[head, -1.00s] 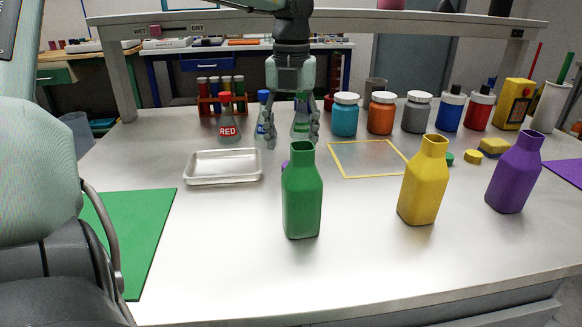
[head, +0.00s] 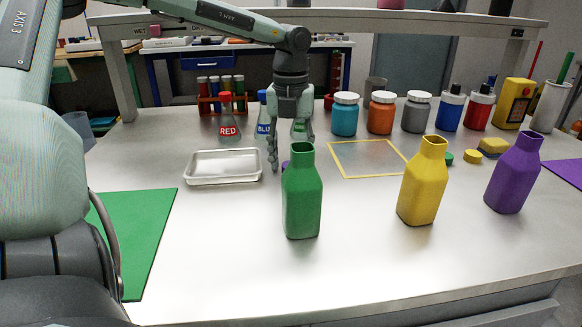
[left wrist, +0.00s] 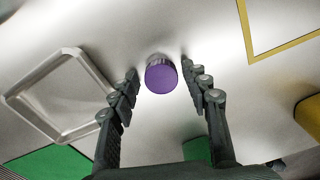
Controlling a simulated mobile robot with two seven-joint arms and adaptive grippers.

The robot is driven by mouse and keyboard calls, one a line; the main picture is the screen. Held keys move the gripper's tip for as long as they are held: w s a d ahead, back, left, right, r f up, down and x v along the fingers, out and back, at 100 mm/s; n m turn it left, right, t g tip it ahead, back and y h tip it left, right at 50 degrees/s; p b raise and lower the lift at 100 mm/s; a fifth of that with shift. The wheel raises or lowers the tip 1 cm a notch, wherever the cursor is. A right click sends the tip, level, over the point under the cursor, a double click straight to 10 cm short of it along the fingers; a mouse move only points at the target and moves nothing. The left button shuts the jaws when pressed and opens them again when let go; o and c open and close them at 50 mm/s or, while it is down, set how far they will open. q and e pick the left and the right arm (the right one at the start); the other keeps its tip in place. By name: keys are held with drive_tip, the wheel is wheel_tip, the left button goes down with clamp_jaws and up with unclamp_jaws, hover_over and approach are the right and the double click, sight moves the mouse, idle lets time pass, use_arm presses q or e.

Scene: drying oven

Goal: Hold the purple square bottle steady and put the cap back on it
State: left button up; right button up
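The purple square bottle (head: 514,178) stands upright and uncapped at the right of the table. The purple cap (left wrist: 161,77) lies on the table in the left wrist view. In the head view it is mostly hidden behind the green bottle (head: 302,196). My left gripper (left wrist: 159,68) is open, with its fingers on either side of the cap and visible gaps between. In the head view, the left gripper (head: 289,155) points down behind the green bottle. My right gripper is not in view.
An open yellow bottle (head: 422,184) stands between the green and purple bottles. A metal tray (head: 224,180) is left of my left gripper. Flasks, including a red-labelled one (head: 228,129), and several jars stand behind. A yellow cap (head: 473,157) and green cap (head: 448,159) lie near the purple bottle.

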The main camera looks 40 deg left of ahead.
use_arm(q)
drive_tip(key=c, duration=0.3)
drive_tip(key=shift+c, duration=0.2)
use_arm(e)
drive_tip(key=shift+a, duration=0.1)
use_arm(q)
drive_tip(key=shift+r, duration=0.1)
drive_tip(key=shift+w+r, duration=0.1)
drive_tip(key=shift+r, duration=0.4)
wheel_tip(320, 180, up, 3)
drive_tip(key=s+d+r+b, duration=0.1)
drive_tip(key=s+d+r, duration=0.1)
drive_tip(key=s+r, duration=0.5)
drive_tip(key=s, duration=0.4)
drive_tip(key=shift+s+d, duration=0.25)
drive_tip(key=shift+d, duration=0.15)
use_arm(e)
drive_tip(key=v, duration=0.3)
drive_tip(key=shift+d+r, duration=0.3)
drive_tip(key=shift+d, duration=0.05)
use_arm(q)
drive_tip(key=shift+f, duration=0.1)
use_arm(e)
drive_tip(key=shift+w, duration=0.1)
